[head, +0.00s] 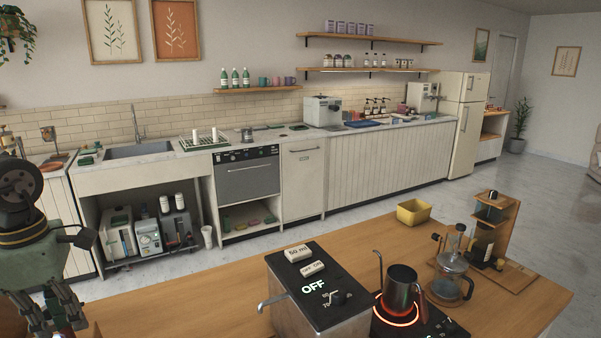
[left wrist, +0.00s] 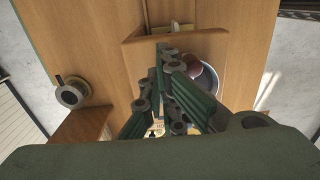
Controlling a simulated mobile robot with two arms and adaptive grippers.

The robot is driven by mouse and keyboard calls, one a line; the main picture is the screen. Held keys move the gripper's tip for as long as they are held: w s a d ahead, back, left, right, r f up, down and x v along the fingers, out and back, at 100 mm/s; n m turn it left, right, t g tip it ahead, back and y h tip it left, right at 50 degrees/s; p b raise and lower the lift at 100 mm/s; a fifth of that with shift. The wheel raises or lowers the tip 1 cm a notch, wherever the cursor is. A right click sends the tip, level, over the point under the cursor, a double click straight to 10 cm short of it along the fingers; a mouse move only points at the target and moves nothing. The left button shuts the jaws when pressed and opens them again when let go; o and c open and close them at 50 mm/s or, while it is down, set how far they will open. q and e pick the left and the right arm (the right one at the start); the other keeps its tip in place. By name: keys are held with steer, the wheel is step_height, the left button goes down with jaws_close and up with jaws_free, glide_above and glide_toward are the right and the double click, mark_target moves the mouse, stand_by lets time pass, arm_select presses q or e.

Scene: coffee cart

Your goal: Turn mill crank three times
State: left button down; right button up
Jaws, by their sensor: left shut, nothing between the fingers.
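My left gripper (head: 58,322) hangs at the lower left of the head view, over the left end of the wooden counter. In the left wrist view its fingers (left wrist: 168,62) are shut, with nothing between them. Just beyond them is a wooden block-like piece (left wrist: 140,48) beside a round metal rim (left wrist: 217,65) with a brown rounded knob (left wrist: 207,80). This may be the mill, but the fingers hide much of it, and I cannot make out a crank for certain. No mill is clear in the head view. My right gripper is not in view.
On the counter (head: 210,300) stand a black-topped box reading OFF (head: 320,318), a dark metal pitcher (head: 399,291) on a glowing ring, a glass carafe (head: 452,280) and a yellow bin (head: 413,211). A dark cup-like item (left wrist: 72,94) lies left in the wrist view.

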mark_target(63, 333)
arm_select(q)
steer(key=shift+f+b, duration=0.3)
steer(key=shift+f, duration=0.1)
steer(key=shift+r, duration=0.2)
steer(key=shift+r+p, duration=0.6)
steer(key=shift+r, duration=0.15)
steer(key=shift+d+f, duration=0.1)
steer(key=shift+d, duration=0.05)
steer(key=s+d+b, duration=0.2)
steer(key=s+d, duration=0.1)
steer(key=shift+s, duration=0.1)
steer(key=s, duration=0.2)
steer(key=s+a+b, duration=0.1)
steer(key=s, duration=0.1)
steer(key=shift+s+a, duration=0.45)
